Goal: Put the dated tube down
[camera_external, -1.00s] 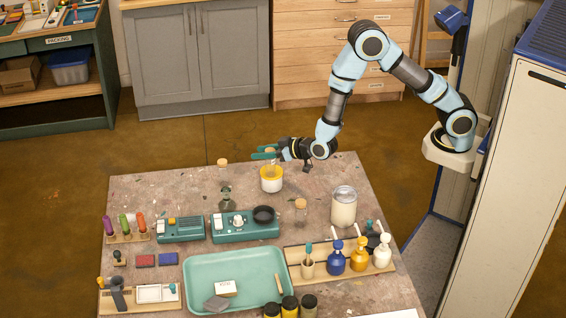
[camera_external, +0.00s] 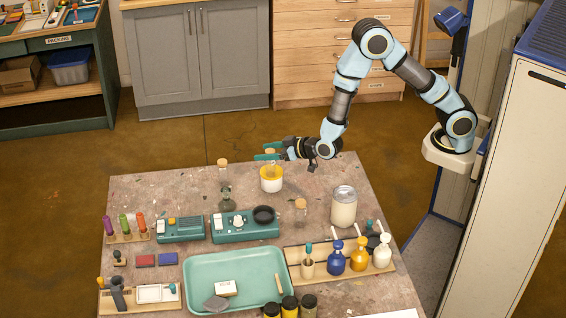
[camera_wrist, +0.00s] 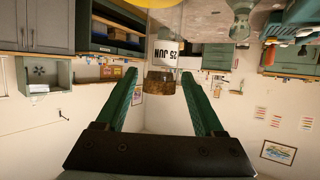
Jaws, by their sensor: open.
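The dated tube is clear with a cork and a white label reading "25 JUN" in the wrist view (camera_wrist: 165,52). In the external view the tube (camera_external: 273,164) stands in the white cup with the yellow rim (camera_external: 271,184); its lower part is hidden by the cup. My gripper (camera_external: 267,151) is at the tube's upper end, above the cup. In the wrist view my gripper (camera_wrist: 159,73) is open, with its green fingers on either side of the cork (camera_wrist: 160,83). A gap shows between the left finger and the cork; contact on the right is unclear.
A corked flask (camera_external: 226,197) stands left of the cup. A small corked bottle (camera_external: 301,207) and a large lidded jar (camera_external: 343,208) stand to the right. Teal devices (camera_external: 246,228) and a green tray (camera_external: 200,262) lie nearer the front. The table's back left is clear.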

